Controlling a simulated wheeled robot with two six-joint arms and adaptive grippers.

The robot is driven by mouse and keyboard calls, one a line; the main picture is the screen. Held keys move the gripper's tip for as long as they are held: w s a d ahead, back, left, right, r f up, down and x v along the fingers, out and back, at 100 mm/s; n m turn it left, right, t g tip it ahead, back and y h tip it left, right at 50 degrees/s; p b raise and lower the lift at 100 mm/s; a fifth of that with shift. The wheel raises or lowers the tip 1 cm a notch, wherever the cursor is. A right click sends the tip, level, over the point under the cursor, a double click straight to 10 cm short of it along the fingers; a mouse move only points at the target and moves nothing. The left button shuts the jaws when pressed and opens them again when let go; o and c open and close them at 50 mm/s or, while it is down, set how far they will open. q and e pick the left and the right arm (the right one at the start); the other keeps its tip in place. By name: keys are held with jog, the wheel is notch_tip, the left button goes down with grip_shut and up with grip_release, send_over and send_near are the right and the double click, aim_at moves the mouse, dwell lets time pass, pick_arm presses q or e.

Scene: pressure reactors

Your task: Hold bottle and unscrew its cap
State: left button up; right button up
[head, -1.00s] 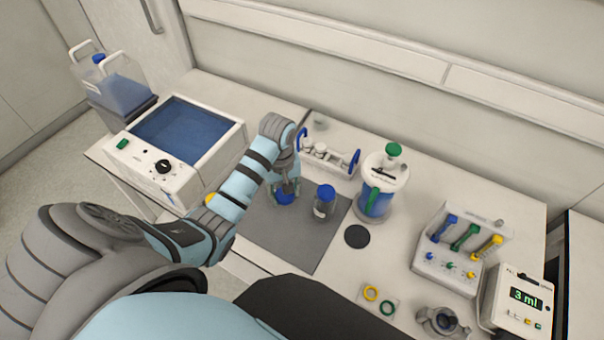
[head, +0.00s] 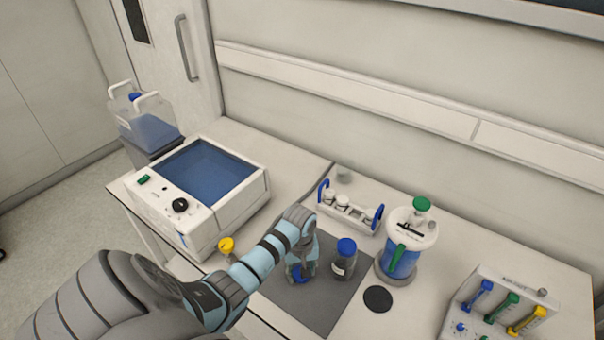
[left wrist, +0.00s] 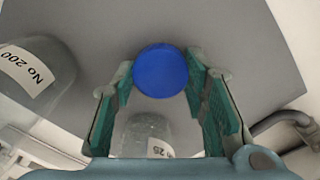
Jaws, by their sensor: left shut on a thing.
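My left gripper (head: 300,262) points down over the grey mat and is shut on a blue cap (head: 302,276). In the left wrist view the round blue cap (left wrist: 160,70) sits between the two fingertips. What lies under this cap is hidden. A bottle (head: 344,268) with its own blue cap stands upright on the mat, just right of the gripper and apart from it. My right gripper is not in view.
The grey mat (head: 325,312) is clear in front. A blue-handled rack (head: 345,213) is behind, a green-topped vessel (head: 401,258) and dark disc (head: 378,299) are right. A box with a blue window (head: 203,168) is left. Labelled clear vessels (left wrist: 30,75) show in the left wrist view.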

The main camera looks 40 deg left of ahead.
pick_arm(q)
jog(key=o, duration=1.4)
jog(key=shift+w+f, duration=0.15)
notch_tip(320, 180, up, 12)
jog(key=p, duration=0.3)
jog(key=shift+a+r, duration=0.15)
jog(key=shift+r, duration=0.1)
